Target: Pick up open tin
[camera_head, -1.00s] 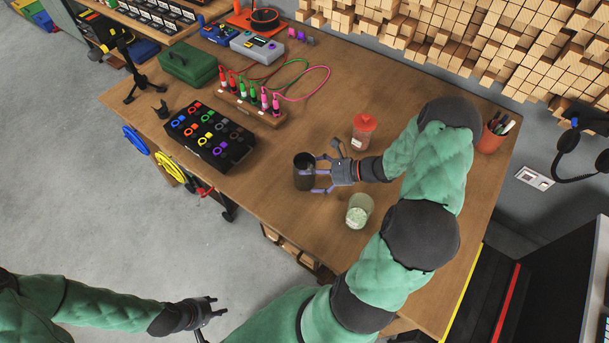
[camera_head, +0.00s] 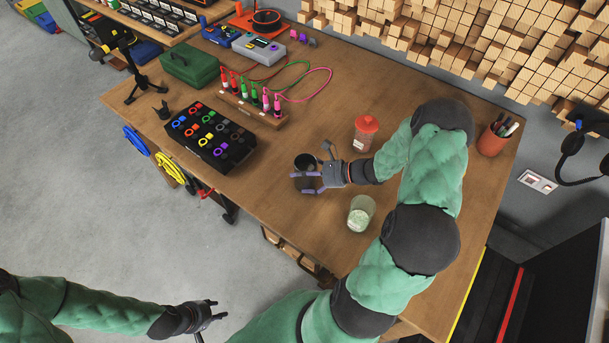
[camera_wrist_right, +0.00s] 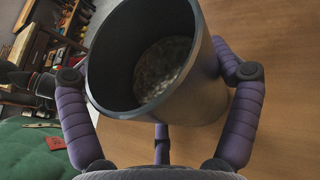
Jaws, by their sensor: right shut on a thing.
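The open tin (camera_wrist_right: 205,82) is a dark grey, open-topped can. In the right wrist view its wide mouth faces the camera, with something greyish and mottled at the bottom. In the head view the tin (camera_head: 305,161) is near the table's front edge, partly hidden by fingers. My right gripper (camera_head: 312,176) is shut on it, with purple fingers around its sides; they also show in the right wrist view (camera_wrist_right: 160,105). I cannot tell whether the tin touches the table. My left gripper (camera_head: 217,309) is empty, fingers apart, over the floor in front of the table.
A red-lidded jar (camera_head: 366,132) stands behind my right gripper, and a glass jar with pale green contents (camera_head: 360,213) in front of it. A black tray of coloured rings (camera_head: 211,138) and a cable rack (camera_head: 250,108) are to the left. A pen cup (camera_head: 493,138) stands far right.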

